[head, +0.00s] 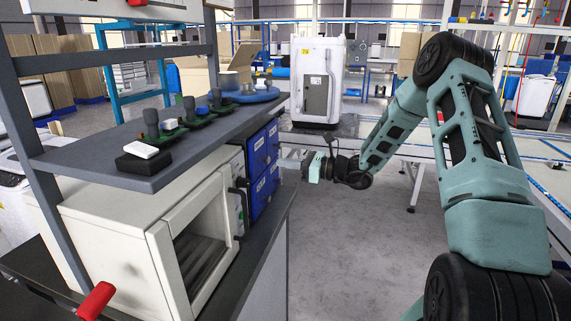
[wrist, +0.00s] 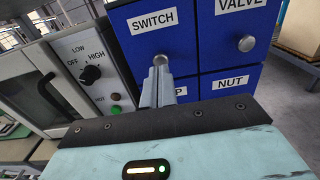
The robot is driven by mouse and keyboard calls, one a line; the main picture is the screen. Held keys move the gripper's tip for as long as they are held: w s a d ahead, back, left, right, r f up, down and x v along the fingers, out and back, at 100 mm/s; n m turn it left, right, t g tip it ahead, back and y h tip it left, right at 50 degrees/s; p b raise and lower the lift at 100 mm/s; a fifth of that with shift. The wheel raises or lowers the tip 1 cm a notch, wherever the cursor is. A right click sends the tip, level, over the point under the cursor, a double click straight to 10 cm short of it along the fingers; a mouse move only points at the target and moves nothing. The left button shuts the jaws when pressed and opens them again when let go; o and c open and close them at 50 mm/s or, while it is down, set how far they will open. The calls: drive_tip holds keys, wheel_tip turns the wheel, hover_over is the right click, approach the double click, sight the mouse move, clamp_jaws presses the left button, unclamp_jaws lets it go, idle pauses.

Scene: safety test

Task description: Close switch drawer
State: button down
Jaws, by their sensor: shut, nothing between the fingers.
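The switch drawer (wrist: 133,40) has a blue front with a white "SWITCH" label and a round metal knob (wrist: 160,59), in the upper middle of the wrist view. My gripper (wrist: 158,74) is shut and empty. Its fingertips are right at the knob and overlap its lower edge; I cannot tell whether they touch. The drawer front looks about level with the valve drawer (wrist: 241,35) beside it, but any small gap is hard to judge. In the head view, my gripper (head: 289,160) is just right of the blue drawer unit (head: 262,165).
The nut drawer (wrist: 229,97) and another drawer, its label partly hidden by my gripper, are below. A white oven (head: 150,230) with a control panel (wrist: 85,75) stands left of the drawers. A shelf (head: 180,150) with small parts overhangs. Open floor (head: 350,240) lies right.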

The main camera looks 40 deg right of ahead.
drive_tip(key=b+v, duration=0.1)
drive_tip(key=v, duration=1)
drive_tip(key=shift+s+d+b, duration=0.2)
drive_tip(key=shift+d+b, duration=0.05)
drive_tip(key=shift+b, duration=0.05)
drive_tip(key=s+a+n+g, duration=0.3)
drive_tip(key=a+n+g, duration=0.1)
drive_tip(key=a, duration=0.5)
drive_tip(key=s+a+n+g+y, duration=0.1)
drive_tip(key=s+a+n+g, duration=0.1)
drive_tip(key=a+n+g, duration=0.5)
drive_tip(key=s+a+n+g, duration=0.2)
drive_tip(key=s+a, duration=0.1)
drive_tip(key=a, duration=0.8)
drive_tip(key=s+a+n+h, duration=0.5)
drive_tip(key=s+n, duration=0.6)
drive_tip(key=s+a+n+g+h+p, duration=0.1)
drive_tip(key=s+a+n+h, duration=0.4)
drive_tip(key=s+n, duration=0.6)
drive_tip(key=shift+a+r+n+h+p, duration=0.3)
drive_tip(key=shift+r+n+h, duration=0.2)
drive_tip(key=shift+h, duration=0.2)
